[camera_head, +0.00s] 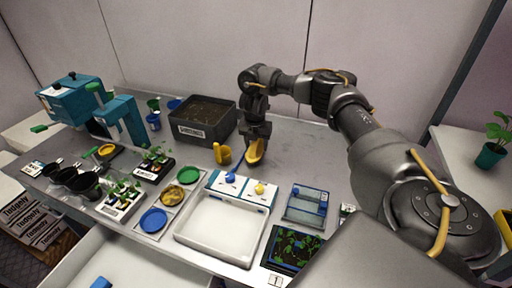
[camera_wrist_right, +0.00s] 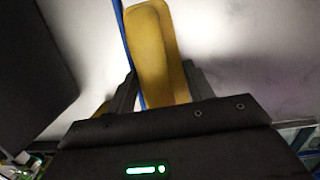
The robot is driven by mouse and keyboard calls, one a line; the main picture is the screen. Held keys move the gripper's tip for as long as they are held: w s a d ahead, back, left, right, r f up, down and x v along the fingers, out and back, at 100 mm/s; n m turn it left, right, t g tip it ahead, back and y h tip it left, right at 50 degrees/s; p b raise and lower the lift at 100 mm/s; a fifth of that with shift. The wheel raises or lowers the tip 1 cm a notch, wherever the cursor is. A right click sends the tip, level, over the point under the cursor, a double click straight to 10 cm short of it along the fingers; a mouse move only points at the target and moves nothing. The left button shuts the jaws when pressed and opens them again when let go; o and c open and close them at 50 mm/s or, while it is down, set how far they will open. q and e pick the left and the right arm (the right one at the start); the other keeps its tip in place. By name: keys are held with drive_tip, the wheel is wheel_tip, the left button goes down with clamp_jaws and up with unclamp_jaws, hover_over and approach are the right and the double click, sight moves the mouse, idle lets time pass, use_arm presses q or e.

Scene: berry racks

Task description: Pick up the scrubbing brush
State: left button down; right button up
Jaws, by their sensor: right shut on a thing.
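The scrubbing brush (camera_head: 256,151) is a long yellow piece below my right gripper (camera_head: 257,134) on the grey table, behind the white tray. In the right wrist view the yellow brush (camera_wrist_right: 152,45) stands between the two fingers of my right gripper (camera_wrist_right: 163,88), with a thin blue strip along its left side. The fingers are shut on it. I cannot tell whether its lower end touches the table. My left gripper is not in view.
A yellow cup (camera_head: 222,154) stands just left of the brush. A dark soil bin (camera_head: 204,131) is behind it. A white tray (camera_head: 222,231) lies in front, with small coloured dishes left of it and a clear blue-edged box (camera_head: 306,206) at right. The table right of the brush is clear.

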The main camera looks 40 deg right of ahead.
drive_tip(key=shift+r, duration=0.65)
drive_tip(key=r, duration=0.3)
drive_tip(key=shift+s+a+p, duration=0.1)
drive_tip(key=shift+a+p, duration=0.1)
drive_tip(key=shift+p, duration=0.1)
drive_tip(key=s+a+r, duration=0.8)
drive_tip(key=s, duration=0.2)
drive_tip(key=shift+s+a+r+p, duration=0.25)
drive_tip(key=shift+a+r+p, duration=0.1)
drive_tip(key=shift+p, duration=0.1)
